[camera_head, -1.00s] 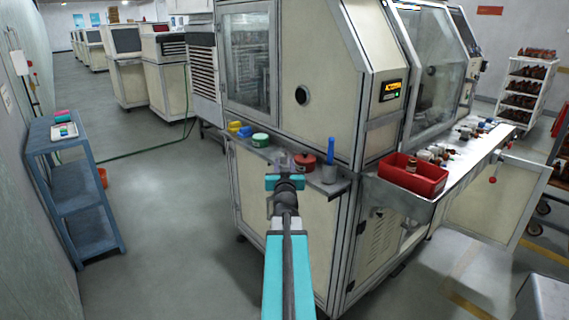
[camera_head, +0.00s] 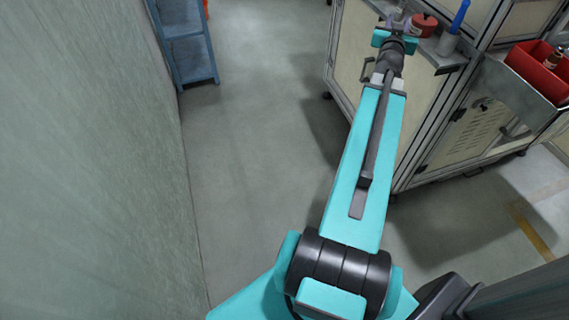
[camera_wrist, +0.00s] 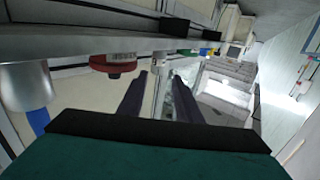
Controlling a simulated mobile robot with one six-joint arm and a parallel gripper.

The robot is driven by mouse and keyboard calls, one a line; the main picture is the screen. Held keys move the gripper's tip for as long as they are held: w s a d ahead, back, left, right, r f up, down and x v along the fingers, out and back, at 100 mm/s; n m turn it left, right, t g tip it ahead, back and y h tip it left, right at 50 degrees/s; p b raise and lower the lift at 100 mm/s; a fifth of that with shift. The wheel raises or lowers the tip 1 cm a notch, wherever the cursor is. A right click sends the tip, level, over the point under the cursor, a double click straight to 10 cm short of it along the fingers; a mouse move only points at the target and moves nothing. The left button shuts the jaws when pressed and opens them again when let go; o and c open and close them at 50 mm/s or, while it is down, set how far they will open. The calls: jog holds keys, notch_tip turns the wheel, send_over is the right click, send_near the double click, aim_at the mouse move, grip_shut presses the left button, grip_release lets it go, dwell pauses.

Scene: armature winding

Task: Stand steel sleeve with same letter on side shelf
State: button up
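My gripper (camera_wrist: 160,88) is open, its two dark fingers apart and pointing at a small pale metallic cylinder (camera_wrist: 161,66), apparently a steel sleeve, at the machine's side ledge (camera_wrist: 230,44). The cylinder appears in the gap at the fingertips; I cannot tell whether it is between them or just beyond. No letter on it is legible. The wrist view is upside down. In the head view my gripper (camera_head: 396,36) is at the ledge near the top edge, and my arm partly hides what is there.
A red-lidded jar (camera_wrist: 114,65) and a metal cup (camera_wrist: 26,86) with a blue object stand beside the cylinder. A red bin (camera_head: 538,70) is at the right. A blue rack (camera_head: 187,50) stands at the left wall. The floor between rack and machine is clear.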

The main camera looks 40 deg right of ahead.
jog(key=w+a+f+n+y, duration=0.2)
jog(key=w+a+f+y, duration=0.2)
jog(key=w+a+f, duration=0.45)
jog(key=w+a+f+n+y, duration=0.2)
jog(key=w+a+f+y, duration=0.25)
jog(key=a+f, duration=0.65)
jog(key=s+a+f+n+g+y, duration=0.1)
jog(key=a+f+n+g+y, duration=0.4)
jog(key=a+f, duration=2.15)
jog(key=s+a+f+g+y, duration=0.3)
jog(key=s+a+f, duration=0.45)
jog(key=a, duration=0.35)
jog(key=s+a+f+g, duration=0.2)
jog(key=s+a, duration=0.1)
jog(key=s, duration=0.4)
jog(key=s+a+f+n+g+h, duration=0.1)
jog(key=s+a, duration=0.3)
jog(key=s, duration=0.4)
jog(key=s+a+f+n+g, duration=0.1)
jog(key=s+a+f+g, duration=0.2)
jog(key=s, duration=0.4)
jog(key=shift+s+a+f+g, duration=0.2)
jog(key=shift+s+a+g, duration=0.2)
jog(key=shift+g, duration=0.2)
jog(key=shift+d+h, duration=0.2)
jog(key=shift+h, duration=0.05)
